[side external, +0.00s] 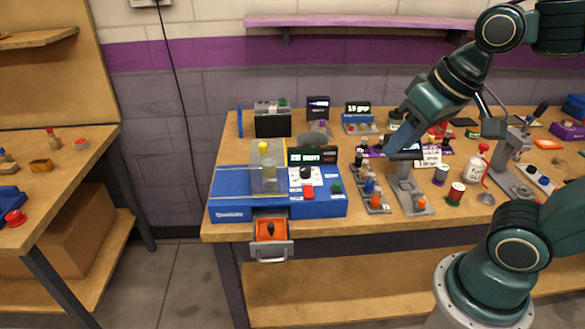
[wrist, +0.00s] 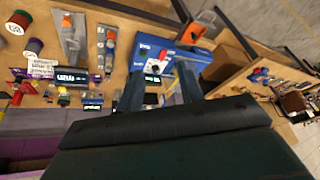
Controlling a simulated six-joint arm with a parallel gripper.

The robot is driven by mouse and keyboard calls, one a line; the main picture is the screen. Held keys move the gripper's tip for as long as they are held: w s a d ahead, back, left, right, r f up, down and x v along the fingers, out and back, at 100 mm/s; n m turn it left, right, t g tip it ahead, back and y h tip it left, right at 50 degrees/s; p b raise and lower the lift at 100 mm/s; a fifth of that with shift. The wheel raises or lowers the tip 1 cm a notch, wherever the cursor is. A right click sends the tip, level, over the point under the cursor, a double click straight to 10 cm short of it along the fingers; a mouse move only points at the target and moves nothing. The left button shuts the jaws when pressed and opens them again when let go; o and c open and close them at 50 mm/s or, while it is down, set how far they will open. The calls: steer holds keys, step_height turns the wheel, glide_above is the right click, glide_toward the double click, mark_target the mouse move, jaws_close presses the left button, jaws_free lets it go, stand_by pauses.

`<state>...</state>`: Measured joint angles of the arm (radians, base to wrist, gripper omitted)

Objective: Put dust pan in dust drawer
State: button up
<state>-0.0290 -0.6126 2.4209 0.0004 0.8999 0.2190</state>
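The dust pan (side external: 265,230) is orange with a dark knob. It appears to lie inside the pulled-out grey dust drawer (side external: 271,250) at the front of the blue machine. In the wrist view the orange dust pan (wrist: 193,33) shows at the top, with the drawer's light rim (wrist: 205,17) beside it. My gripper (side external: 380,152) is above the bench, to the right of the machine and well apart from the drawer. In the wrist view its two fingers (wrist: 159,88) stand apart with nothing held between them. Whether the pan sits fully down is hard to tell.
The blue machine (side external: 232,207) stands at the bench's left front, with a clear cover and a yellow-topped part. Grey trays of small bottles (side external: 374,200), a white bottle (side external: 476,165) and spools (side external: 456,192) crowd the right. Open floor lies before the drawer.

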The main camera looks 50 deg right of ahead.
steer(key=s, duration=0.1)
steer(key=s+n, duration=0.2)
steer(key=shift+d+f+t, duration=0.25)
steer(key=shift+d+t, duration=0.05)
stand_by(0.6)
